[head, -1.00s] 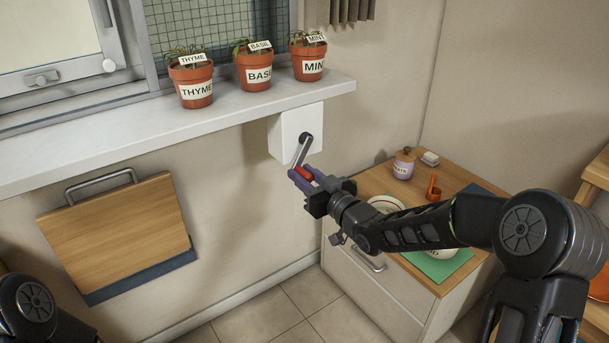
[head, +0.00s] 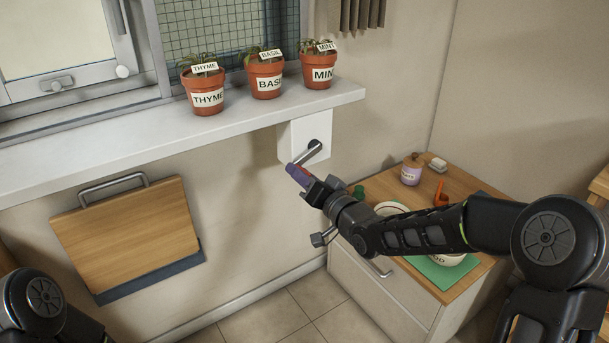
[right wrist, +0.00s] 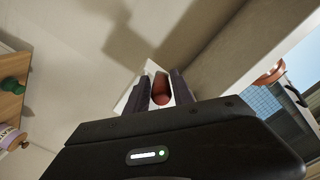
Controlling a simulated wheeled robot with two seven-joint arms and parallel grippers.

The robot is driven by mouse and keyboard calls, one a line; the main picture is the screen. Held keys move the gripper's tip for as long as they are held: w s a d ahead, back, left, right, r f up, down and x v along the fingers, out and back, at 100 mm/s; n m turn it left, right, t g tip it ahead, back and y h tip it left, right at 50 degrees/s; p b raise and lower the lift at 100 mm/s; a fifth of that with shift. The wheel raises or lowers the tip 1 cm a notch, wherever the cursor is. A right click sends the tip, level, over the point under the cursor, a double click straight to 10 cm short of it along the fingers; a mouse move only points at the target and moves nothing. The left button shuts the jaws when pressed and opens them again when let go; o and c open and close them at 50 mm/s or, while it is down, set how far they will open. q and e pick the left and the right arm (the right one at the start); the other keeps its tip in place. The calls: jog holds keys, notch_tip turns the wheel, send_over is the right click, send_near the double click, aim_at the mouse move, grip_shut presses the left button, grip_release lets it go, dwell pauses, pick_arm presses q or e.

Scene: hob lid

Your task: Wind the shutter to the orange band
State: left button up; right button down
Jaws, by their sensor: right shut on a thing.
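A white winder box (head: 312,132) is fixed to the wall under the sill, with a metal crank arm (head: 307,153) on its front pointing down and left. My right gripper (head: 299,176) is shut on the crank's red handle, which shows between the fingers in the right wrist view (right wrist: 160,88). In the head view the fingers mostly hide the handle. A window with a mesh panel (head: 236,50) stands above the sill. I cannot make out the shutter for certain, and no orange band shows. My left gripper is out of view.
Herb pots labelled thyme (head: 204,90), basil (head: 264,76) and mint (head: 317,68) stand on the sill (head: 150,137). A board (head: 125,230) hangs at left. A cabinet (head: 375,300) with a jar (head: 411,170) and a bowl stands under my right arm.

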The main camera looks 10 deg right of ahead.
jog(key=shift+a+r+m, duration=0.35)
jog(key=shift+r+m, duration=0.15)
jog(key=shift+r, duration=0.4)
jog(key=c, duration=1.2)
grip_release()
jog(key=shift+d+f, duration=0.1)
jog(key=shift+f, duration=0.1)
jog(key=shift+s+d, duration=0.15)
jog(key=shift+s, duration=0.1)
jog(key=p+v, duration=0.1)
jog(key=v, duration=0.6)
jog(key=shift+s, duration=0.15)
jog(key=shift+c, duration=0.2)
